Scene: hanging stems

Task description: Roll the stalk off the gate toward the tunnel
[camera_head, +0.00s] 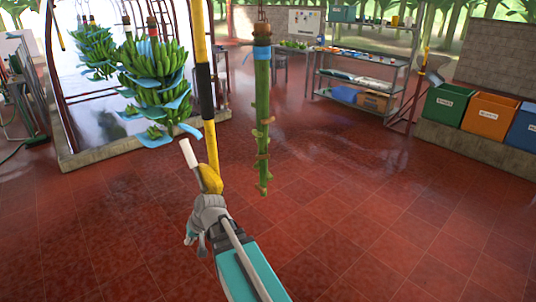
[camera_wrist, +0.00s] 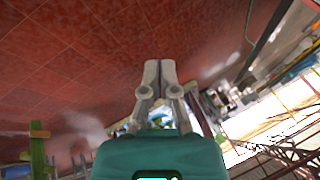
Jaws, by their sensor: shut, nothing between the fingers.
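The stalk (camera_head: 262,110) is a long green stem with a blue band near its top and brown stubs along it. It hangs upright in the middle of the head view, right of my gripper and apart from it. A green stem-like piece (camera_wrist: 38,150) shows at the lower left of the wrist view. My gripper (camera_wrist: 160,68) is shut, with nothing between its fingertips. I cannot tell which part is the gate. The likely tunnel (camera_head: 150,70) is the arched frame at the left with banana bunches hanging at it.
A yellow pole with a black band (camera_head: 204,85) hangs down close to my gripper; I cannot tell if they touch. Banana bunches (camera_head: 155,75) hang at the left. A shelf rack (camera_head: 362,75) and coloured bins (camera_head: 490,112) stand at the right. The red tiled floor (camera_head: 380,210) is clear.

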